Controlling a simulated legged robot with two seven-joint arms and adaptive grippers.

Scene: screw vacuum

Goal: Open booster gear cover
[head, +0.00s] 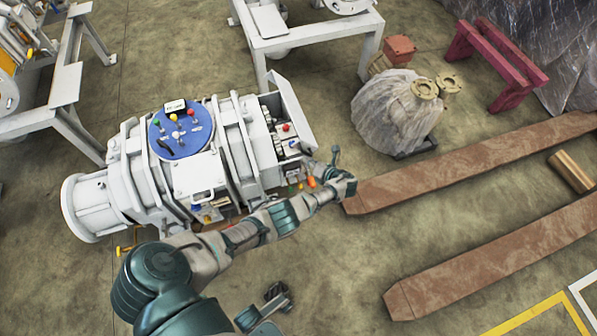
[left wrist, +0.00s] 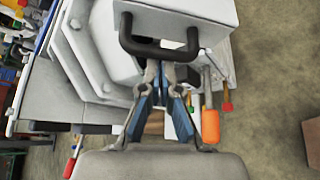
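The white pump unit (head: 185,165) lies across the left middle of the head view. At its right end is a box with a slanted white panel (head: 293,112) beside exposed parts with a red knob. In the left wrist view a white cover (left wrist: 185,14) carries a black bar handle (left wrist: 160,50). My left gripper (head: 328,172) is at the box's lower right corner. In the left wrist view its fingertips (left wrist: 160,70) are close together, just below the handle bar; contact is unclear. A small dark gripper (head: 277,293), apparently my right one, is at the bottom; its fingers are unclear.
Orange-handled parts (left wrist: 210,125) hang close to the right of my left gripper. Brown beams (head: 480,165) lie on the floor to the right. A wrapped bundle (head: 395,110) stands behind, and white frames (head: 275,22) stand at the back. The floor at lower centre is mostly clear.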

